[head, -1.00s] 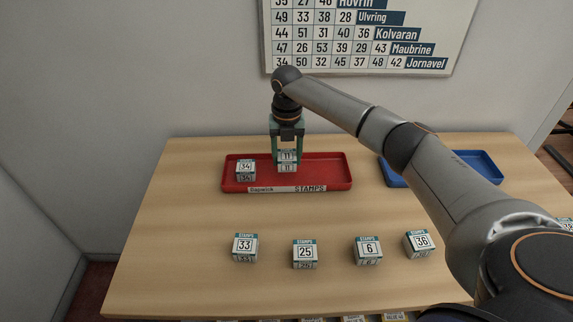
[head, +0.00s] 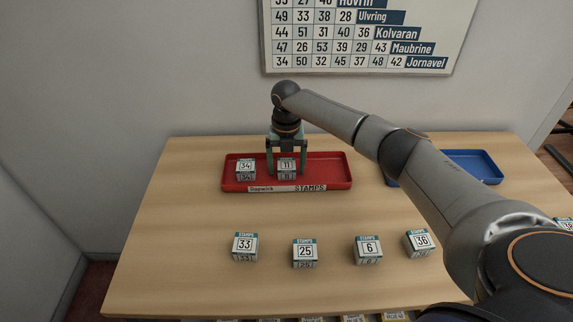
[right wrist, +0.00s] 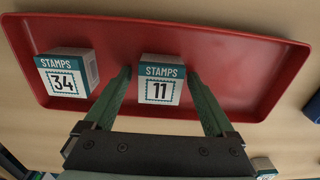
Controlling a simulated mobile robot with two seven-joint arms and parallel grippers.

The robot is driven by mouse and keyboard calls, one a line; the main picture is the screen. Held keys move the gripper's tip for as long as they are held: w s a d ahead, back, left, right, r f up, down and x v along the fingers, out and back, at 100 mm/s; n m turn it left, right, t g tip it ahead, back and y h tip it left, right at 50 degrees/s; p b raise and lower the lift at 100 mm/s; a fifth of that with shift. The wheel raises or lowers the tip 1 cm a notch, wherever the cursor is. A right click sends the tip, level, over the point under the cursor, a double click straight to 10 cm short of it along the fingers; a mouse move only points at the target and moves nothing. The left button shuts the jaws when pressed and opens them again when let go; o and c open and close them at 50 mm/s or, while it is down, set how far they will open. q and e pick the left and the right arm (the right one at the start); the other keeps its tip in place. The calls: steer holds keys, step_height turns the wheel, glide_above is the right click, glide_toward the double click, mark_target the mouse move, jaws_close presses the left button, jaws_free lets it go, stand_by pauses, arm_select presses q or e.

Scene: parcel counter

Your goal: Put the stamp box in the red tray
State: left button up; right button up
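The stamp box marked 11 (head: 287,168) stands upright in the red tray (head: 330,172), to the right of the box marked 34 (head: 246,168). My right gripper (head: 286,170) is over the tray, its green fingers on either side of box 11. In the right wrist view the box (right wrist: 161,82) sits between the fingertips (right wrist: 158,75) with a gap beside it, so the gripper looks open. The tray's front label reads Gopwick STAMPS. My left gripper is not in view.
Stamp boxes 33 (head: 245,246), 25 (head: 304,253), 6 (head: 368,249) and 36 (head: 421,242) stand along the front of the table. A blue tray (head: 478,167) lies at the right, partly hidden by my right arm. A number chart (head: 365,35) hangs on the wall.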

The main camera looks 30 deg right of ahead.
mark_target(287, 164)
step_height(287, 164, up, 12)
steer(key=shift+r, duration=0.15)
stand_by(0.5)
